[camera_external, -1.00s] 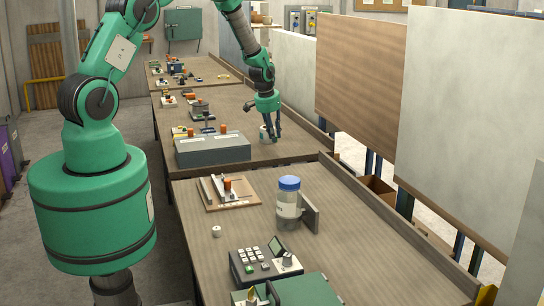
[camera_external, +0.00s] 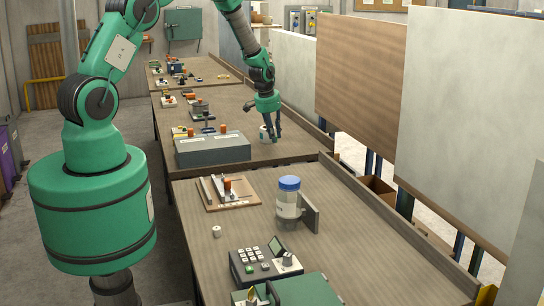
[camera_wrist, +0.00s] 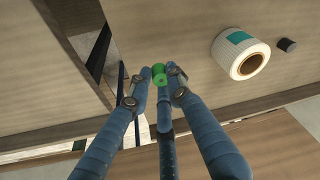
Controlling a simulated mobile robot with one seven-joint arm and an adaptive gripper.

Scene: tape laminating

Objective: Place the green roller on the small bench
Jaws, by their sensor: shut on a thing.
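My gripper (camera_wrist: 160,78) has its blue fingers closed in on the green roller (camera_wrist: 159,76), which sits between the fingertips in the wrist view. In the outside view my gripper (camera_external: 273,138) points down over the front right part of the middle bench (camera_external: 240,113). The green roller cannot be made out there. In the wrist view it is over or near the wooden top; whether it touches the top I cannot tell. I cannot tell which surface is the small bench.
A white roll with a teal label (camera_wrist: 240,52) lies right of the fingers, with a small dark cylinder (camera_wrist: 287,45) beyond it. A grey box (camera_external: 212,148) stands left of my gripper. A blue-capped jar (camera_external: 288,200) stands on the near bench. Tall panels (camera_external: 360,75) line the right.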

